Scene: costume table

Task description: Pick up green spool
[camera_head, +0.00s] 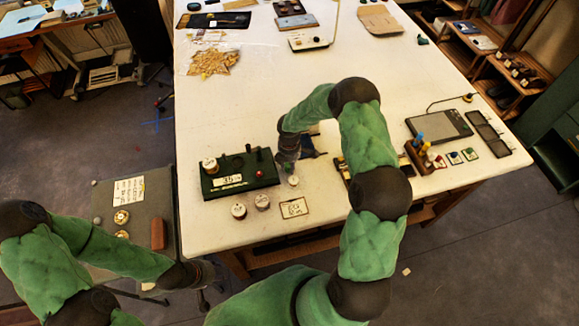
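A small pale spool with a greenish tint (293,181) stands on the white table near its front edge, just right of a dark green peg stand (215,188). It is too small to be sure of its colour. My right gripper (289,167) points down just above and behind this spool. Its fingers are dark and small, so I cannot tell whether they are open or touch the spool. My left gripper (203,275) is low at the left, off the table's front left corner; its fingers are not clear.
Two pale spools, one left (239,211) and one right (262,202), and a label card (294,208) stand near the front edge. A white spool (209,165) sits on the peg stand. A wooden holder with colored bottles (418,157) is at right.

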